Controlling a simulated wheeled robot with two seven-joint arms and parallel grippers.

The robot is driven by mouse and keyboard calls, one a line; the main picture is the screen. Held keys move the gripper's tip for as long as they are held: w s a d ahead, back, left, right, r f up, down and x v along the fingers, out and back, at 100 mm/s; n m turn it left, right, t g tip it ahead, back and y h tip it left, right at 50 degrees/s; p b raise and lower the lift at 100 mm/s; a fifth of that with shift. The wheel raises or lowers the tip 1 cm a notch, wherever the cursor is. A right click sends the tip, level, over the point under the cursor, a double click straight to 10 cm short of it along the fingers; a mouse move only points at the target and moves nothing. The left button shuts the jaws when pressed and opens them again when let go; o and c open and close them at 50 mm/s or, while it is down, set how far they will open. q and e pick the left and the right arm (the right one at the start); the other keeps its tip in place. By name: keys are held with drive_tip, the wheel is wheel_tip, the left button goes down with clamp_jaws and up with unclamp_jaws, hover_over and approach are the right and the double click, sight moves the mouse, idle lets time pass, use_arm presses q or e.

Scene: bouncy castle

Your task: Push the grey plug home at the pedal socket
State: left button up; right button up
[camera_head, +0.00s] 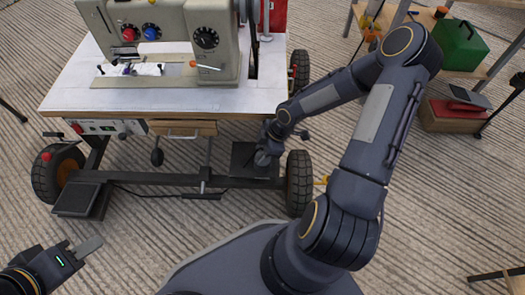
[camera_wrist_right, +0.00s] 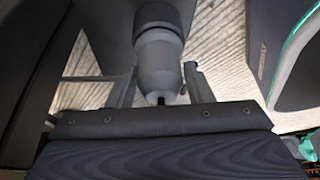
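The grey plug (camera_wrist_right: 160,62) is a stubby stepped cylinder in the right wrist view. Its narrow dark tip meets the rear edge of the dark ridged pedal (camera_wrist_right: 160,160), where the socket itself is hidden. I cannot tell how deep the tip sits. In the head view the pedal (camera_head: 242,160) lies on the cart's low frame beside the right wheel. My right gripper (camera_head: 265,153) is down at the pedal, at the plug. Its fingers are not clear enough to show their grip.
The wheeled cart carries a sewing machine (camera_head: 165,35) on a white top (camera_head: 70,90). Its right wheel (camera_head: 299,182) stands close to my right gripper. Another dark pedal (camera_head: 77,199) sits at the left. A shelf with a green box (camera_head: 460,42) stands at the upper right.

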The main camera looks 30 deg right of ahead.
drive_tip(key=o, duration=0.3)
drive_tip(key=shift+p+v, duration=2.35)
drive_tip(key=shift+v, duration=1.6)
